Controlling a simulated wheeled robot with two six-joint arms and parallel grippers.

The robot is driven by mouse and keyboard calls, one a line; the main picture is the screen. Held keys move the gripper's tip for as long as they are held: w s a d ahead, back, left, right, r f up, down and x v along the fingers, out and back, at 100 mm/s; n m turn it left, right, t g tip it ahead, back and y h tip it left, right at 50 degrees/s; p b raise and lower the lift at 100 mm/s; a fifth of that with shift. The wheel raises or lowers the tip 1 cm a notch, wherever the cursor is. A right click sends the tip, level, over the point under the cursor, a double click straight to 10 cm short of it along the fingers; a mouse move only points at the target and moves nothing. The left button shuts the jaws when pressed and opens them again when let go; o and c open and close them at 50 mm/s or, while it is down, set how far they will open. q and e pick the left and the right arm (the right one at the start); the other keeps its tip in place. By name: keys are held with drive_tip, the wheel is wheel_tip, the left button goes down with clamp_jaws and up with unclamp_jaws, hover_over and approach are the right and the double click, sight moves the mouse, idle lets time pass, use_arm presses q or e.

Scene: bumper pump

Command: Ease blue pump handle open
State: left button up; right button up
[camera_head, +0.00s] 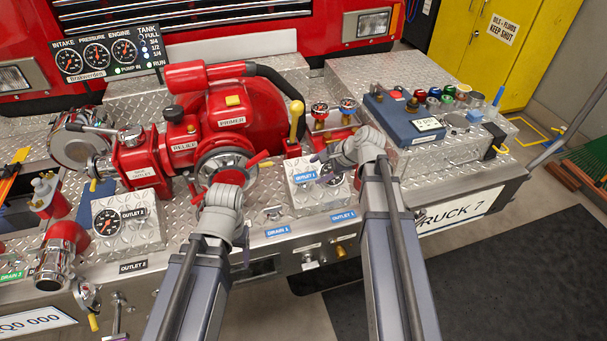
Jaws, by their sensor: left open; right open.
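The red pump (245,115) stands on the diamond-plate bumper, with parts marked PRIMER and RELIEF. My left gripper (222,182) is open, in front of the pump's handwheel (227,167). My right gripper (325,155) is open, over the right part of the OUTLET 1 box and its gauge. I cannot tell whether either gripper touches anything.
A yellow-knobbed lever (295,112) rises behind the OUTLET 1 box. The OUTLET 2 gauge box (128,222) and a chrome-ended red outlet (60,255) are at left. A blue meter (405,115) and several coloured caps sit at right. A dark mat (480,280) lies on the floor.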

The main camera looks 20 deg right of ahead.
sight(306, 177)
drive_tip(key=b+x, duration=0.5)
drive_tip(key=x, duration=0.2)
drive_tip(key=shift+s+d+f, duration=0.1)
drive_tip(key=shift+f, duration=0.05)
drive_tip(key=shift+w+a+f+b, duration=0.25)
drive_tip(key=shift+b, duration=0.3)
drive_tip(key=shift+c, duration=0.2)
clamp_jaws()
drive_tip(key=shift+r, duration=0.1)
idle(0.6)
